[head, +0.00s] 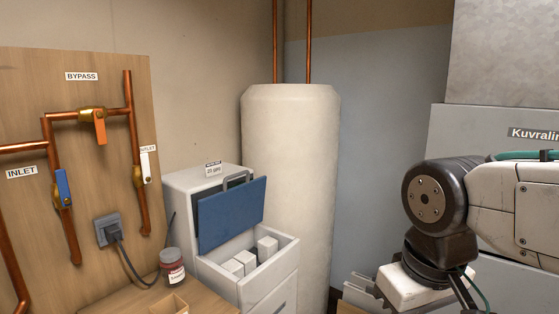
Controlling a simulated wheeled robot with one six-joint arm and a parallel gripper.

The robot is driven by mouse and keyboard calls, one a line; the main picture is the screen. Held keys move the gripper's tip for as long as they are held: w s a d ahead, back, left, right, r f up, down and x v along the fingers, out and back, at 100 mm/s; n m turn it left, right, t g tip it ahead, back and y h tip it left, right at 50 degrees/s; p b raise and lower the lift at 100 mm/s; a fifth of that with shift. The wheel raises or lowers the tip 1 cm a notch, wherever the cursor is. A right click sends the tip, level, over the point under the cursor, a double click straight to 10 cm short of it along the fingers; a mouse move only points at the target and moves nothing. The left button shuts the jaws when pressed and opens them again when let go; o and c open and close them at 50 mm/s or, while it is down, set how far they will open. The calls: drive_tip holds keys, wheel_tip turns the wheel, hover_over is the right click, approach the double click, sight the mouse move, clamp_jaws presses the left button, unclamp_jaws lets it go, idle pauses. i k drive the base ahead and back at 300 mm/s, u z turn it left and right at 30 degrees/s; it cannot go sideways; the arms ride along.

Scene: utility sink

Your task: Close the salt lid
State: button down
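The salt lid (232,213) is a flat blue panel on the white softener cabinet (185,185). It stands raised and tilted, with a grey handle (238,180) showing behind its top edge. The open bin (270,285) in front of and below it holds a few white salt blocks (267,248). My arm (500,195) comes in from the right and bends down towards the bottom edge, well to the right of the lid and apart from it. My gripper's fingers do not show.
A tall cream tank (290,150) stands right behind the cabinet. A jar (172,266) sits on the wooden bench (130,297) at the left. Copper pipes with an orange valve handle (99,126) and a blue one (63,187) run on the wooden board.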

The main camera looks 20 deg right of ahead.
sight(225, 215)
drive_tip(key=z, duration=0.2)
drive_tip(key=i, duration=1.4)
drive_tip(key=u, duration=0.65)
